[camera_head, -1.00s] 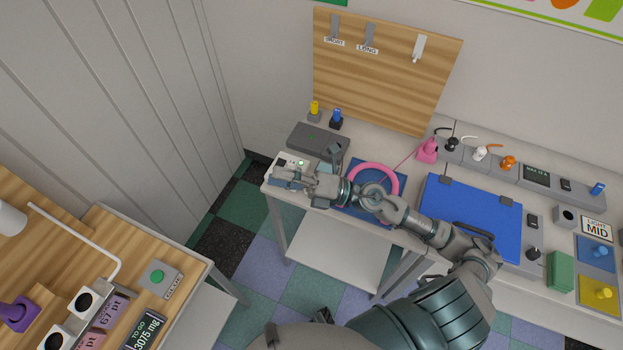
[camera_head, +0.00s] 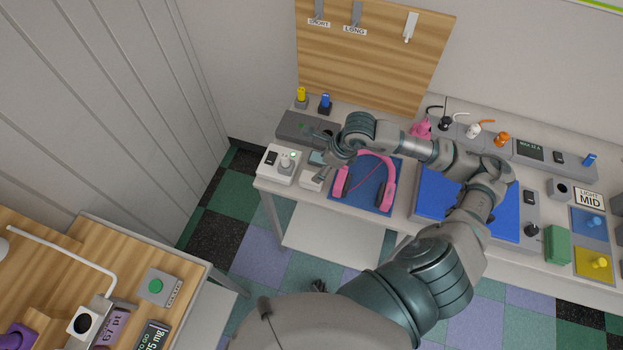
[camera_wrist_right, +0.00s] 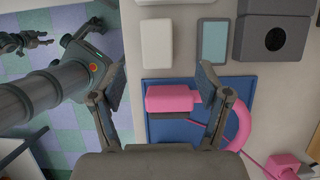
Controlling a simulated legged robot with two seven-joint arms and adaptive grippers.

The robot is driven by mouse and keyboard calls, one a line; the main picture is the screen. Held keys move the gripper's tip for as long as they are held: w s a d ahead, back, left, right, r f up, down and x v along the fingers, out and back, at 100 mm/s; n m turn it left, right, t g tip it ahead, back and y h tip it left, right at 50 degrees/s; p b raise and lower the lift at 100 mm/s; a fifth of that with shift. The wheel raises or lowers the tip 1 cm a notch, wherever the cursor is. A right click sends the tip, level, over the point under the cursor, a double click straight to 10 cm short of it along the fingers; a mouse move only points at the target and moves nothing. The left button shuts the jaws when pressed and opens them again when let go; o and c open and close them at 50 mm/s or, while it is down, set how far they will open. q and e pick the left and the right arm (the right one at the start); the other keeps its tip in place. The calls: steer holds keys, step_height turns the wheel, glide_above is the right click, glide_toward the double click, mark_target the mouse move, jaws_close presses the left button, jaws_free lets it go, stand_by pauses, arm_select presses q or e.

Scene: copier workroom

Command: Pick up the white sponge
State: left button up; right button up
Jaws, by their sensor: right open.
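The white sponge (camera_wrist_right: 156,45) looks like a pale rectangular block on the grey table top in the right wrist view, beyond my fingertips. In the head view a pale block (camera_head: 310,181), likely the same one, shows partly beneath my gripper at the table's left part. My right gripper (camera_head: 320,157) is above the table there. In the wrist view its fingers (camera_wrist_right: 160,93) are spread with nothing held; pink headphones on a blue mat show between and below them. My left gripper (camera_wrist_right: 25,42) seems to show small at the wrist view's top left, over the floor; its jaws are unclear.
Pink headphones (camera_head: 387,193) lie on a blue mat (camera_head: 370,205) right of the block. A light-blue panel (camera_wrist_right: 215,41) lies right of it in the wrist view. A white switch box (camera_head: 279,165) stands left. A grey box (camera_head: 296,128) and pegboard (camera_head: 372,55) are behind.

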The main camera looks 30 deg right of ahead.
steer(key=x, duration=0.4)
steer(key=shift+s, duration=0.1)
steer(key=x, duration=0.3)
steer(key=shift+a+f+p, duration=0.15)
steer(key=shift+f+p, duration=0.2)
steer(key=shift+a+f, duration=0.1)
steer(key=shift+f, duration=0.35)
arm_select(q)
steer(key=shift+s+a+f, duration=0.1)
steer(key=shift+s, duration=0.5)
steer(key=shift+s+a+f, duration=0.1)
steer(key=shift+s, duration=0.45)
arm_select(e)
steer(key=c, duration=1)
